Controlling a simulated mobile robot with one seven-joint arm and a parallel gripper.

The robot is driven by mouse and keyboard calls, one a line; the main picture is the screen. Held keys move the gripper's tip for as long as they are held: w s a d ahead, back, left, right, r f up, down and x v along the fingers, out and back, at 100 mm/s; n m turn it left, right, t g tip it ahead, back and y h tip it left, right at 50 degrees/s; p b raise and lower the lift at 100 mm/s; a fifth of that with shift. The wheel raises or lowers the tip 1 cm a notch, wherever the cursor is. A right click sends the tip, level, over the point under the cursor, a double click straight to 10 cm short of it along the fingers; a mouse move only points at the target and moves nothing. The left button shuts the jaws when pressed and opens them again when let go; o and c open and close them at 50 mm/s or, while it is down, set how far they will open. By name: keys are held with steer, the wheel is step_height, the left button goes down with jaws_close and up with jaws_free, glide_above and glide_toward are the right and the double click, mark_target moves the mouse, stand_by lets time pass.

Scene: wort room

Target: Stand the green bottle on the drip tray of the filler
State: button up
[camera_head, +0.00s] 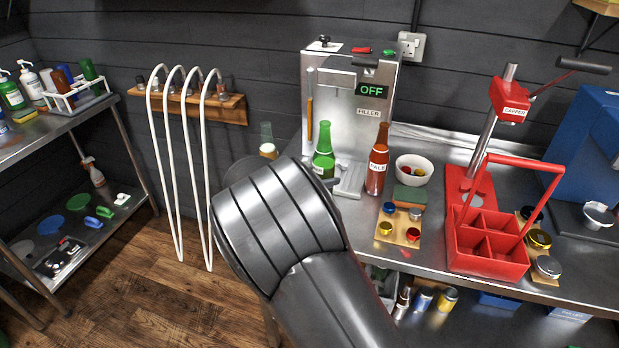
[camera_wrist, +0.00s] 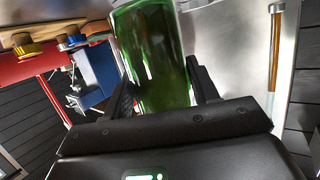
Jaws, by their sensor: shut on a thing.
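The green bottle (camera_head: 323,152) is upright in the head view, in front of the filler's (camera_head: 350,105) left part. In the wrist view the green bottle (camera_wrist: 152,60) fills the space between the two fingers of my gripper (camera_wrist: 163,85), which is shut on it. The filler is a steel box with an "OFF" display. Its drip tray (camera_head: 350,182) shows just right of the bottle at the filler's foot. My arm hides the bottle's base and most of the gripper, so I cannot tell whether the bottle touches anything below.
A red-brown bottle labelled "PALE" (camera_head: 377,165) stands close to the tray's right side. A white bowl (camera_head: 413,168) and a wooden cap board (camera_head: 399,226) are farther right. A red crate (camera_head: 487,256) and the red capper (camera_head: 510,100) occupy the right side.

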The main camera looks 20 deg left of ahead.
steer(key=shift+w+f, duration=0.2)
steer(key=shift+w, duration=6)
steer(key=shift+a, duration=0.1)
steer(key=shift+f, duration=0.45)
steer(key=o, duration=1)
steer(key=shift+f, duration=0.1)
